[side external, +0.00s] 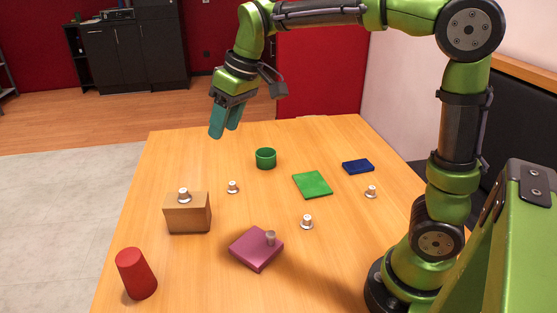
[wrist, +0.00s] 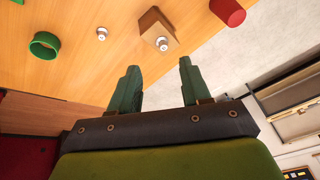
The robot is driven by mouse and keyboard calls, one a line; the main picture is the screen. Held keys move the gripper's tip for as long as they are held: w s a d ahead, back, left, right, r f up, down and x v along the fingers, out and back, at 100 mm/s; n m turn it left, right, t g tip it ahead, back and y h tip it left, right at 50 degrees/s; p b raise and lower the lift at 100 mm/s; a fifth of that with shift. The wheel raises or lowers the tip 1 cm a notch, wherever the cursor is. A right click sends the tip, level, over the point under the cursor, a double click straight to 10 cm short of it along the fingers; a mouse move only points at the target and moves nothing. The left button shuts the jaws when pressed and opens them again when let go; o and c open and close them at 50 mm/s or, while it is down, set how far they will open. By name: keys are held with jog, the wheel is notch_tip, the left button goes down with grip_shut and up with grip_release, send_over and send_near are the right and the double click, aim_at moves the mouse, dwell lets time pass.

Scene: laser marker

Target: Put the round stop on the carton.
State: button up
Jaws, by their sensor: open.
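The carton (side external: 188,217) is a brown box at the left of the table. One silver-white round stop (side external: 184,195) stands upright on its top. Other similar stops stand on the table: one (side external: 233,187) right of the carton, one (side external: 307,222) near the middle, and one (side external: 371,191) at the right. A greyer knob-like piece (side external: 270,238) stands on the pink block. My gripper (side external: 225,130) is open and empty, high above the far left of the table. In the wrist view the carton (wrist: 155,22) and the stop on it (wrist: 162,43) lie beyond my open fingers (wrist: 159,66).
A red cylinder (side external: 136,274) is at the front left and a pink block (side external: 256,250) at the front middle. A green ring-shaped cup (side external: 265,158), a flat green square (side external: 312,184) and a blue block (side external: 358,166) are farther back. Bare wood lies between them.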

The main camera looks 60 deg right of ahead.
jog(key=s+f+m+t, duration=0.2)
jog(key=s, duration=0.6)
jog(key=s+d+f+m+t, duration=0.1)
jog(key=s+f+m, duration=0.1)
jog(key=s, duration=0.7)
jog(key=shift+s+d+m+t, duration=0.25)
jog(key=shift+m+t, duration=0.15)
jog(key=shift+m, duration=0.4)
